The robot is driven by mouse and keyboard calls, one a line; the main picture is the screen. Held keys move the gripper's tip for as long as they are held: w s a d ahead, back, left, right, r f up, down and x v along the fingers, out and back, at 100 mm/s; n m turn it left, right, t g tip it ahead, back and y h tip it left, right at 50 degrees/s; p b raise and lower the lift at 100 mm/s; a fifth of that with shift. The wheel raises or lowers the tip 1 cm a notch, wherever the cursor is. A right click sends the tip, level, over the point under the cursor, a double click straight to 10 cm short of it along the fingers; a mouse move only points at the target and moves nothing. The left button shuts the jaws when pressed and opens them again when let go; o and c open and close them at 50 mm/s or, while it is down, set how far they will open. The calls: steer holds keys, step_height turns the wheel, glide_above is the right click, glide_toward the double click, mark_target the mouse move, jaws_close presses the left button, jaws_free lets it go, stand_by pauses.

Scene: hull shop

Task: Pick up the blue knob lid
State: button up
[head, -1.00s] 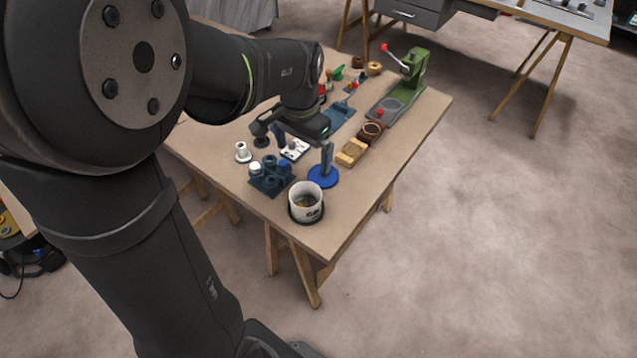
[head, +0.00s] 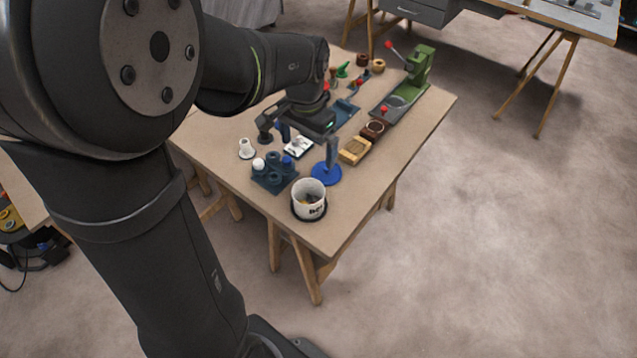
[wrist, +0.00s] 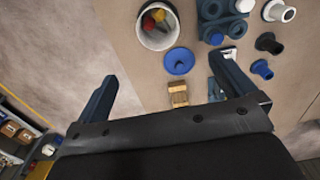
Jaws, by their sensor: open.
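The blue knob lid (head: 326,175) is a round blue disc lying flat on the table, right of the dark blue rack and behind the white bucket. In the wrist view the lid (wrist: 179,61) shows from above, with a small raised knob near its middle. My gripper (head: 308,146) is above the table, with one finger showing just above and behind the lid in the picture. In the wrist view the fingers of my gripper (wrist: 165,69) are wide apart and empty, with the lid seen between them. I see no contact with the lid.
The white bucket (head: 309,211) with small items inside stands at the near corner. The dark blue rack (head: 268,182) holds several round pieces. A wooden block (head: 355,150), a white flanged piece (head: 246,150) and a green press (head: 418,65) stand nearby. The front right table edge is clear.

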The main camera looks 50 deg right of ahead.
steer(key=n, duration=0.2)
glide_above(327, 171)
steer(key=w+d, duration=0.1)
step_height(327, 171, down, 3)
step_height(327, 171, down, 11)
steer(key=shift+w+d+f, duration=0.1)
steer(key=shift+w, duration=0.05)
steer(key=shift+s+f, duration=0.15)
steer(key=shift+f, duration=1.3)
steer(key=shift+s+f, duration=0.1)
steer(key=shift+f, duration=1.35)
steer(key=c, duration=0.9)
